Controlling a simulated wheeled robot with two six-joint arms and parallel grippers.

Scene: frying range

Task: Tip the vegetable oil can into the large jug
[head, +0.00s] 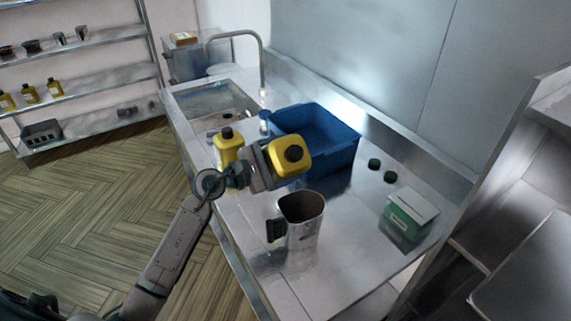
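A yellow can with a black cap (283,167) is in my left gripper (268,163), which is shut on it. The can is tilted, with its cap end toward the camera. It is above and behind the large jug in the picture, apart from it. The large grey jug (304,240) stands upright and open on the steel counter, its dark handle on the left side. No liquid stream shows. The label of the can cannot be read. My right gripper is not in view.
Another yellow bottle (229,144) stands behind my gripper near the sink (185,98). A blue bin (345,153) is behind the held can. Two dark green lids (390,177) and a green-and-white box (404,222) are on the right of the steel counter (350,230).

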